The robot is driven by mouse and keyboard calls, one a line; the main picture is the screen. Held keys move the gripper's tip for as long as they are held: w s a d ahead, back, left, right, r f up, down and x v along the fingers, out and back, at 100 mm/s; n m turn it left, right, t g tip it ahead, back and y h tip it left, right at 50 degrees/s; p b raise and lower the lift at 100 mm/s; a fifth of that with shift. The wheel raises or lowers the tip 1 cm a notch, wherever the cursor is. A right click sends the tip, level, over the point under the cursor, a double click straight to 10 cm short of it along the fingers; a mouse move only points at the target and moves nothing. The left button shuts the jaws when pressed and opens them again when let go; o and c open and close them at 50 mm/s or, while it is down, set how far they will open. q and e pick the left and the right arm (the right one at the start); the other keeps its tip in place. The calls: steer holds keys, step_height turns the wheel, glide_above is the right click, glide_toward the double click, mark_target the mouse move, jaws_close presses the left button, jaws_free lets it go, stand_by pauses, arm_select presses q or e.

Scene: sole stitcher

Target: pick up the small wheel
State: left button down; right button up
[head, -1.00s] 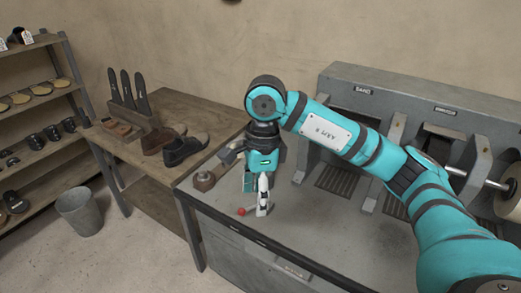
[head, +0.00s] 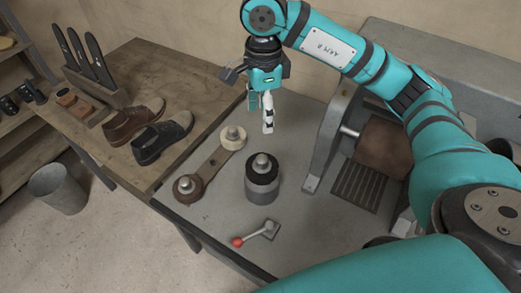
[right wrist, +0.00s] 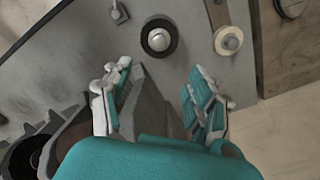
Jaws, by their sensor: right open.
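A short upright stack of dark and grey rollers with a metal knob (head: 262,181) stands on the grey bench top. Left of it lies a flat arm with a cream wheel (head: 239,143) at its far end and a dark brown wheel (head: 181,194) at its near end. I cannot tell for sure which is the small wheel. My right gripper (head: 261,113) is open and empty above the back of the bench, beyond the roller stack. In the right wrist view, the black-rimmed roller (right wrist: 151,45) and the cream wheel (right wrist: 219,43) lie ahead of the spread fingers. My left gripper is out of view.
A red-knobbed lever (head: 267,231) is on the bench near its front edge. A machine with a brown drum (head: 385,146) and a grating stands to the right. A wooden table (head: 120,62) with shoes (head: 160,139) adjoins at left. A bin (head: 58,190) stands on the floor.

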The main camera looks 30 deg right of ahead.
mark_target(262, 158)
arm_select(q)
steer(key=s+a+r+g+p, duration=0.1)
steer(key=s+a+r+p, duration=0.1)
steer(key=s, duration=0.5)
arm_select(e)
steer(key=f, duration=0.3)
steer(key=s+f, duration=0.1)
steer(key=f, duration=0.2)
steer(key=shift+s+f, duration=0.1)
steer(key=shift+f, duration=0.05)
steer(key=f, duration=0.3)
steer(key=f+p, duration=0.1)
steer(key=f, duration=0.1)
steer(key=shift+w, duration=0.25)
steer(key=shift+f, duration=0.15)
steer(key=f+p, duration=0.2)
steer(key=f, duration=0.1)
steer(key=f+p, duration=0.1)
steer(key=shift+w+a+f, duration=0.15)
steer(key=shift+w, duration=0.1)
steer(key=shift+f, duration=0.4)
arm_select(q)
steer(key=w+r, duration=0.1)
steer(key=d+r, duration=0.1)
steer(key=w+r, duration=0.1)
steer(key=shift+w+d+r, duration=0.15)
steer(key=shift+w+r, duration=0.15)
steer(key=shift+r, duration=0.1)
arm_select(e)
steer(key=shift+c, duration=0.3)
